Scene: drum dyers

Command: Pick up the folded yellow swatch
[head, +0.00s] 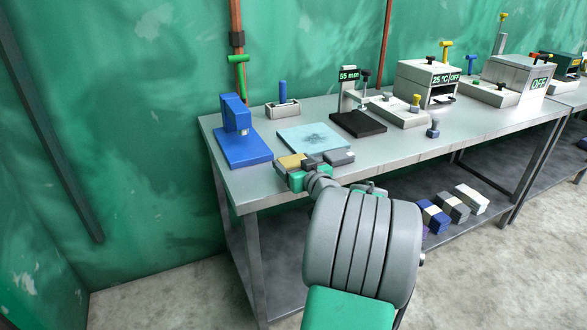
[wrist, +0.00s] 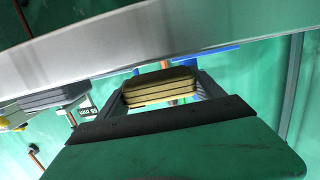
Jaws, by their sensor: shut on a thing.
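The folded yellow swatch (head: 291,161) is at the near left part of the metal workbench, partly hidden by my gripper (head: 297,167) in the head view. In the wrist view the yellow swatch (wrist: 160,91) shows as stacked layers between the two grey fingers of my gripper (wrist: 161,86). The fingers are shut on its two sides. I cannot tell whether its underside touches the bench top.
A grey folded swatch (head: 340,157) lies just right of my gripper. A pale blue mat (head: 308,138), blue press (head: 240,145) and black-based gauge (head: 358,123) stand behind. Several folded swatches (head: 453,207) lie on the lower shelf. The floor in front is clear.

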